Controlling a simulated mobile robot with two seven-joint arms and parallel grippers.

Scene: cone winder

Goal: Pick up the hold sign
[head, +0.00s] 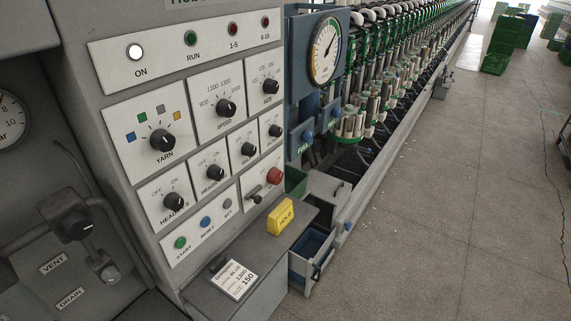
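The hold sign (280,217) is a small yellow block with dark lettering that reads HOLD. It stands on the grey shelf (247,248) below the control panel, toward the shelf's right end. Nothing is touching it from above and its front face is in plain view. Neither of my grippers shows in the head view.
A white card (233,280) with printed settings lies on the shelf, left of the sign. The control panel (190,130) with knobs and a red button (275,175) rises behind. An open blue-lined drawer (312,250) sits right of the shelf. The floor (450,210) at right is clear.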

